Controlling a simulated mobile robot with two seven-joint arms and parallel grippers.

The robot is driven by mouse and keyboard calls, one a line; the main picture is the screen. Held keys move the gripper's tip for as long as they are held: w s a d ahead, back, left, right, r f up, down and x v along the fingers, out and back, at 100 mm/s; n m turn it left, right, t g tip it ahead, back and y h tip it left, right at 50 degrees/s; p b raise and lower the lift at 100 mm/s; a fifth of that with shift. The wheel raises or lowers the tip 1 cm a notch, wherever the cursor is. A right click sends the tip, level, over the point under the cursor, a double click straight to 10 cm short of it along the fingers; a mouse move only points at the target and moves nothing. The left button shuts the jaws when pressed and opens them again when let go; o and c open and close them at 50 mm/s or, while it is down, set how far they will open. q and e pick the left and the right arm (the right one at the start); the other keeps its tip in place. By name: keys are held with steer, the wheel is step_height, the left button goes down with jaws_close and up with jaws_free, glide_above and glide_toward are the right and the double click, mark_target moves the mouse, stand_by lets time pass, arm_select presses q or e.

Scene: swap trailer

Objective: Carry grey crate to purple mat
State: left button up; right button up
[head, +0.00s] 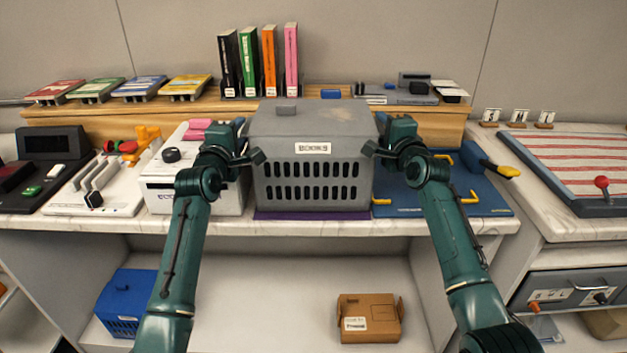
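The grey crate (318,174) has a lid, slotted front and a white label reading "BOOKS". It stands upright in the middle of the head view. The purple mat (311,216) shows as a thin strip along the crate's front bottom edge; the rest is hidden under it. I cannot tell if the crate touches the mat. My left gripper (247,148) is at the crate's left side and my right gripper (378,145) at its right side. Their fingers are partly hidden, so their grip on the crate is unclear.
A white box (161,187) stands close left of the crate, and a blue board (402,197) with yellow brackets lies close right. A wooden ledge (437,124) with upright books runs behind. The lower shelf holds a blue crate (125,300) and a brown box (371,316).

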arm_select(q)
steer(key=s+a, duration=0.1)
steer(key=s, duration=0.7)
steer(key=shift+s, duration=0.15)
arm_select(e)
steer(key=v, duration=1.2)
arm_select(q)
steer(key=shift+a+f, duration=0.1)
arm_select(e)
steer(key=shift+d+f, duration=0.1)
